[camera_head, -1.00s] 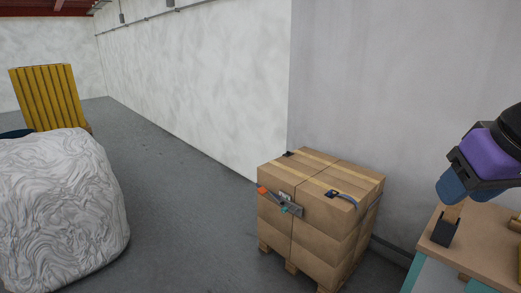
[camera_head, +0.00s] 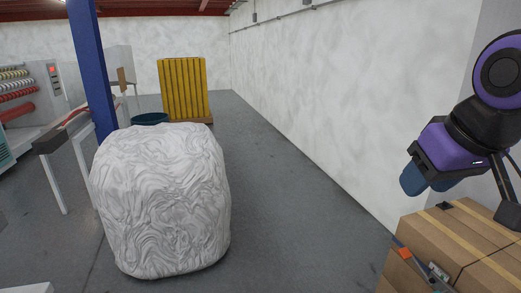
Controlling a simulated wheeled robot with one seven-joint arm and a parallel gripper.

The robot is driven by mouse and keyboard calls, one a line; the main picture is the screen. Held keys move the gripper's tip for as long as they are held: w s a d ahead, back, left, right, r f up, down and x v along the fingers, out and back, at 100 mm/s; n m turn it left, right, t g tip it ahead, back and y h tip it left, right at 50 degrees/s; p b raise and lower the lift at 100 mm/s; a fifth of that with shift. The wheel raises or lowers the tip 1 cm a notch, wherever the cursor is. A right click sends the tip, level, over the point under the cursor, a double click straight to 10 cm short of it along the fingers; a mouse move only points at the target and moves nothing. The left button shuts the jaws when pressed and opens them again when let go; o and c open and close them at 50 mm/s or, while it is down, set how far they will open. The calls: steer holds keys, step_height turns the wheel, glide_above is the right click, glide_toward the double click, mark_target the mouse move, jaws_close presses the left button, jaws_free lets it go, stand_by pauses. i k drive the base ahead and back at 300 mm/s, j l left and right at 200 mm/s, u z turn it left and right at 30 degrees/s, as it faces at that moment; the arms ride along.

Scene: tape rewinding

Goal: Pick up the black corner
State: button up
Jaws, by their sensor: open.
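A small black corner (camera_head: 445,205) lies on the top far edge of the cardboard box stack (camera_head: 445,235) at the lower right. My gripper (camera_head: 426,183), purple with blue fingers, hangs at the right, in front of the white wall. In the picture it is just above and left of the black corner. It is open, and I see nothing between its fingers. The stack is cut off by the lower right of the picture, so its near side and other top corners are out of view.
A large white wrapped bale (camera_head: 160,200) stands on the grey floor at left centre. A yellow slatted panel (camera_head: 183,88), a dark blue tub (camera_head: 149,119) and a blue post (camera_head: 90,70) are behind it. Floor between bale and right wall is clear.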

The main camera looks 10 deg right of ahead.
mark_target(445, 205)
steer(key=i+z, duration=0.1)
steer(key=i, duration=0.4)
steer(key=i+j+z, duration=0.1)
steer(key=i, duration=0.4)
steer(key=i+j, duration=0.2)
steer(key=i, duration=0.25)
steer(key=i+z, duration=0.25)
steer(key=z, duration=0.2)
steer(key=i+z, duration=0.3)
steer(key=z, duration=0.2)
steer(key=i+j+z, duration=0.1)
steer(key=i+z, duration=0.15)
steer(key=z, duration=0.2)
steer(key=i+j+z, duration=0.2)
steer(key=z, duration=0.3)
steer(key=i+j+z, duration=0.5)
steer(key=z, duration=0.2)
